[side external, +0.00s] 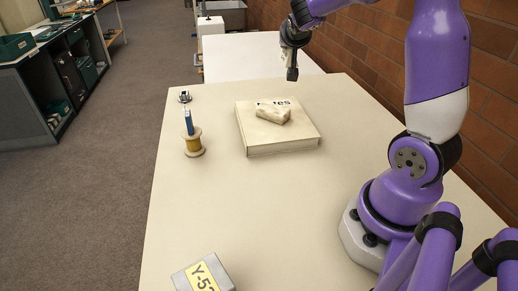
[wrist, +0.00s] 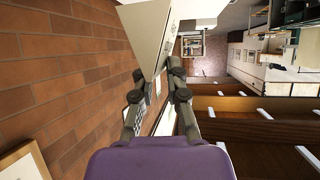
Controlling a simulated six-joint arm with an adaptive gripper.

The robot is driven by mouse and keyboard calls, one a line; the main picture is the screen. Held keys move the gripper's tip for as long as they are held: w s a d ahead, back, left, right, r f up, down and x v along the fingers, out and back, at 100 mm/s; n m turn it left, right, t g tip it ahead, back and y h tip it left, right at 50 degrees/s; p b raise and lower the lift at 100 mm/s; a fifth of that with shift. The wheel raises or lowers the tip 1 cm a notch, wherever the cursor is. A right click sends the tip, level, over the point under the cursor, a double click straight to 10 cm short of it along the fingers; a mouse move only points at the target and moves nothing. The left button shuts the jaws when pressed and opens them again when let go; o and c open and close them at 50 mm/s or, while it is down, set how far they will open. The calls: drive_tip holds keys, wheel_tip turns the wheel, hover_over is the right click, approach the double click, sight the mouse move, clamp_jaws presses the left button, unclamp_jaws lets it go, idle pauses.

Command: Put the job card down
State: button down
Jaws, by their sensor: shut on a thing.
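My gripper (side external: 291,74) is raised in the side external view, over the back right of the table, with its fingers pointing down. In the wrist view my gripper (wrist: 170,76) has its fingertips close together, shut on a thin, pale piece that I take as the job card. A pale wedge-shaped surface (wrist: 146,35) runs out from the fingertips there, with small dark marks on its right edge; I cannot tell how much of it is the card. The card is not clear in the side external view.
A flat cream box (side external: 270,141) with dark lettering carries a pale stone-like block (side external: 273,116). A yellow spool (side external: 193,145) with a blue piece (side external: 188,122) stands left of it. A grey box (side external: 204,275) labelled Y-5 is at the front. The table's middle (side external: 250,205) is clear.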

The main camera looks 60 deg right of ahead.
drive_tip(key=w+a+f+n+t+y, duration=0.25)
drive_tip(key=a+n+y, duration=0.3)
drive_tip(key=a, duration=0.35)
drive_tip(key=w+a+f+n+t+y, duration=0.1)
drive_tip(key=a+f+n+t+y, duration=0.2)
drive_tip(key=a+n+y, duration=0.45)
drive_tip(key=s+a+r+n+g+y, duration=0.3)
drive_tip(key=s+a+n+y, duration=0.15)
drive_tip(key=a, duration=0.45)
drive_tip(key=s+a+r+n+g+y, duration=0.25)
drive_tip(key=a+n, duration=0.25)
drive_tip(key=a, duration=0.5)
drive_tip(key=shift+y, duration=0.4)
drive_tip(key=shift+s+d+f, duration=0.1)
drive_tip(key=shift+f, duration=2.55)
drive_tip(key=shift+s+d+f, duration=0.1)
drive_tip(key=shift+s+f, duration=0.05)
drive_tip(key=shift+f, duration=2.55)
drive_tip(key=shift+s+d+f, duration=0.1)
drive_tip(key=shift+f, duration=2.55)
